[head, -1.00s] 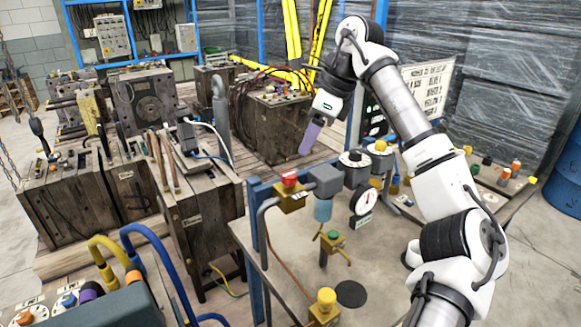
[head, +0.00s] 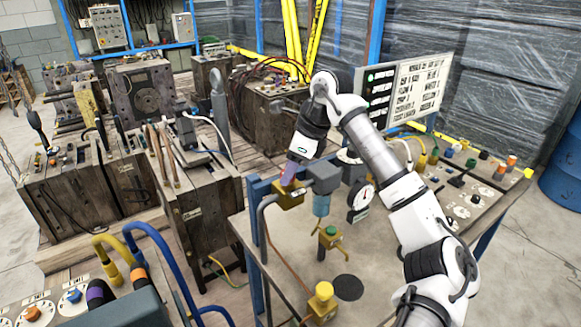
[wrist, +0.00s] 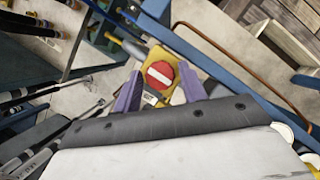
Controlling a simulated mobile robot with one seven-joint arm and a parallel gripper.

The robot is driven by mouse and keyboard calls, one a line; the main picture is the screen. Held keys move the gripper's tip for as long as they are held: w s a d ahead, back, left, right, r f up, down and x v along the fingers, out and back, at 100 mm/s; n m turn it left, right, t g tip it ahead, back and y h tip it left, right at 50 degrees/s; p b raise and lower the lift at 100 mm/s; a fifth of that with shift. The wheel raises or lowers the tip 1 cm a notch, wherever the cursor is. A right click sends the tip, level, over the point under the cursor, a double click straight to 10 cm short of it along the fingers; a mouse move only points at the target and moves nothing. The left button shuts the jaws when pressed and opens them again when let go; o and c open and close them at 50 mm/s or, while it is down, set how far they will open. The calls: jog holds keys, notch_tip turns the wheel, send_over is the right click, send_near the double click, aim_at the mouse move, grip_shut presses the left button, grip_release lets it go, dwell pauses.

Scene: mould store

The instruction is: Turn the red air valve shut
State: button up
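The red air valve (wrist: 160,76) shows in the wrist view as a red knob with a slanted white bar on a yellow body. My gripper (wrist: 159,71) has two purple fingers spread apart, one on each side of the knob. I cannot tell whether they touch it. In the head view, my gripper (head: 288,174) points down over the valve's yellow body (head: 287,196) and hides the red knob.
A grey block with a blue bowl (head: 321,204) and a pressure gauge (head: 361,197) stand close right of the valve. Other yellow fittings (head: 322,302) are nearer on the bench. A blue post (head: 252,270) stands to the left.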

jog(key=c, duration=0.7)
jog(key=shift+o, duration=0.2)
jog(key=shift+m+b, duration=0.3)
jog(key=shift+b, duration=0.2)
jog(key=shift+f+m+t+b, duration=0.2)
jog(key=shift+m+t+b, duration=0.3)
jog(key=shift+m+b, duration=0.65)
jog(key=m+b, duration=0.2)
jog(key=m+t+h+b, duration=0.1)
jog(key=m+b, duration=0.1)
jog(key=shift+s+a+t+b, duration=0.1)
jog(key=shift+s+t+b, duration=0.05)
jog(key=shift+t+b, duration=0.2)
jog(key=m+h+b, duration=0.1)
jog(key=m+b, duration=0.1)
jog(key=m+t+h+b, duration=0.1)
jog(key=m+b, duration=0.1)
jog(key=m, duration=0.1)
jog(key=shift+s+a+r+m+b, duration=0.1)
jog(key=shift+a+m+b, duration=0.05)
jog(key=shift+m+b, duration=0.2)
jog(key=m+h+b, duration=0.1)
jog(key=m, duration=0.1)
jog(key=m+h+b, duration=0.1)
jog(key=m+b, duration=0.1)
jog(key=m, duration=0.1)
jog(key=shift+a+r, duration=0.15)
jog(key=shift+m, duration=0.3)
